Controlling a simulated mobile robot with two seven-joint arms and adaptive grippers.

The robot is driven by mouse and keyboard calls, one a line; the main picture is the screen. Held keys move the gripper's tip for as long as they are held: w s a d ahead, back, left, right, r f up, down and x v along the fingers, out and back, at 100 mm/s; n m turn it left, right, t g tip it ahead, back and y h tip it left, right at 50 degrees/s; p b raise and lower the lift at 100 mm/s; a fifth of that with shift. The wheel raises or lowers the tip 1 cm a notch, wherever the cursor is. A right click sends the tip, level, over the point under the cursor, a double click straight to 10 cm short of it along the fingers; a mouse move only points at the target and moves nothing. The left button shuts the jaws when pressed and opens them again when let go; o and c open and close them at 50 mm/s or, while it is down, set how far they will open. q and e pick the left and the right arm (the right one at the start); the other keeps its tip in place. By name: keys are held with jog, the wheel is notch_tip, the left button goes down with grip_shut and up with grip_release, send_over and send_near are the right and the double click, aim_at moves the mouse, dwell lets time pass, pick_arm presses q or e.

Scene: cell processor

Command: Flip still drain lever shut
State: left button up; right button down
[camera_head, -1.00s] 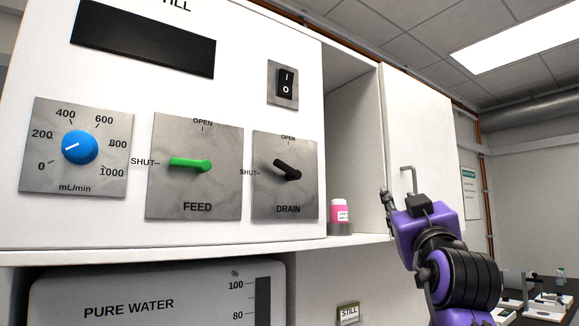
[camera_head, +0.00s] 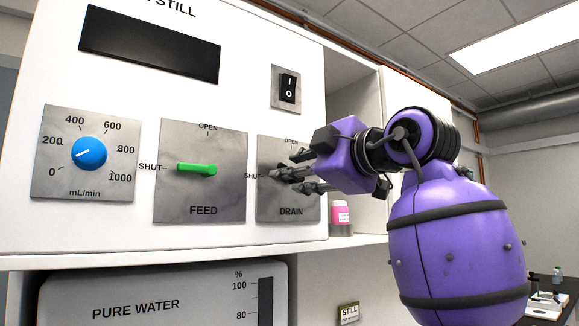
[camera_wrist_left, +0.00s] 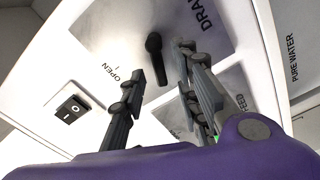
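The DRAIN plate (camera_head: 270,208) is on the white still front, right of the FEED plate. Its black drain lever (camera_wrist_left: 154,48) shows clearly in the left wrist view, slanted, between and apart from the two fingers. In the head view fingers largely cover it, so its exact angle is hard to read there. My left gripper (camera_head: 284,170) is open in front of this plate; its arm reaches in from the right side of the head view. The fingers also show in the left wrist view (camera_wrist_left: 158,60), one on either side of the lever. My right gripper is not in view.
The green FEED lever (camera_head: 198,169) points left to SHUT. A blue flow knob (camera_head: 89,153) is farther left. A black rocker switch (camera_head: 288,88) sits above the DRAIN plate. A pink-labelled bottle (camera_head: 341,213) stands on the shelf beside the still, close below my gripper.

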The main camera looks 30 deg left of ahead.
pick_arm(q)
jog(key=shift+x, duration=0.95)
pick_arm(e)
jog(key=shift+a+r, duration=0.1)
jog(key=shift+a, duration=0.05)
pick_arm(q)
jog(key=shift+w, duration=0.1)
jog(key=shift+c, duration=0.5)
grip_shut()
jog(key=n, duration=0.2)
jog(key=f+n+b, duration=0.1)
jog(key=n, duration=0.1)
jog(key=shift+s+n, duration=0.2)
jog(key=shift+n, duration=0.2)
jog(key=shift+o, duration=0.5)
grip_release()
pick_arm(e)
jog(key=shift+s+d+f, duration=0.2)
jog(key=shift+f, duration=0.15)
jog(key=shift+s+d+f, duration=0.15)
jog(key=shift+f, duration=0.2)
